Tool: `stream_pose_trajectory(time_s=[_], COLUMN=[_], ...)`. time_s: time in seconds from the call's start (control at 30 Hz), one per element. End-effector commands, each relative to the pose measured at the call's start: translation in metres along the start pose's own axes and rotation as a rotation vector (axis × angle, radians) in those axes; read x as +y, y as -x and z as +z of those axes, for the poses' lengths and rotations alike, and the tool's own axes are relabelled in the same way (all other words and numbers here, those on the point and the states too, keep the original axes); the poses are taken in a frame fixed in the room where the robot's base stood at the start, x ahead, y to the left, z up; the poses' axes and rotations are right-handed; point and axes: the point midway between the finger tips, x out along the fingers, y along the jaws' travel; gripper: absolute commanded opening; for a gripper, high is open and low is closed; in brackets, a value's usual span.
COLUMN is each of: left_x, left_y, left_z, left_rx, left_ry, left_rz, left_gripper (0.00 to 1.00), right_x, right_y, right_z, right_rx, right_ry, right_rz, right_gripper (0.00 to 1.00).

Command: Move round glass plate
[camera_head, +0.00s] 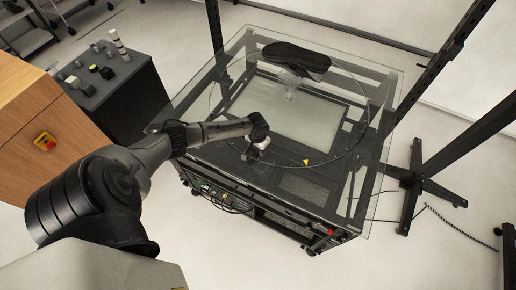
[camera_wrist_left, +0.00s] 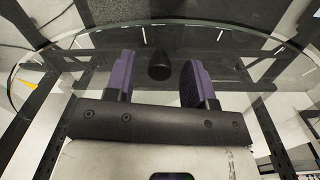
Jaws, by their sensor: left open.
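The round glass plate (camera_head: 325,152) is clear and lies flat on top of the square glass table, with a yellow triangle mark (camera_head: 306,162) near its front rim. In the left wrist view the plate's curved rim (camera_wrist_left: 20,100) sweeps across the upper half. My left gripper (camera_head: 257,150) is at the plate's front left part. Its two purple-padded fingers (camera_wrist_left: 159,80) stand apart. A dark round knob-like piece (camera_wrist_left: 159,66) shows between them; whether they touch the glass I cannot tell. My right gripper is not in view.
A black shoe-like object (camera_head: 297,57) sits on a clear stand (camera_head: 290,85) at the plate's back. Dark upright posts surround the square glass table (camera_head: 385,85). A dark cabinet (camera_head: 115,85) and a wooden box with a red button (camera_head: 45,141) stand left.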

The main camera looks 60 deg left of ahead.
Motion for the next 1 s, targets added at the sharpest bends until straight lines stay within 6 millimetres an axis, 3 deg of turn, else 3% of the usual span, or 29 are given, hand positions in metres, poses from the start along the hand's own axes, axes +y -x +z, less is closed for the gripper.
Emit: stream_pose_trajectory(time_s=[0.07,0.53,1.0], left_x=[0.0001,0.0002,-0.0058], left_y=[0.0001,0.0003,0.0004], left_z=[-0.0001,0.0,0.0009], left_rx=[0.0,0.0,-0.001], left_ry=[0.0,0.0,-0.019], left_rz=[0.0,0.001,0.0], left_gripper=[0.47,0.02,0.0], right_x=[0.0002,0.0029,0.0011], right_y=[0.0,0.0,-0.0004], right_z=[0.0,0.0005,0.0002], right_rx=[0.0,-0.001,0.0], right_ry=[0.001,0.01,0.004], right_rz=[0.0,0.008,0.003], right_gripper=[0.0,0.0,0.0])
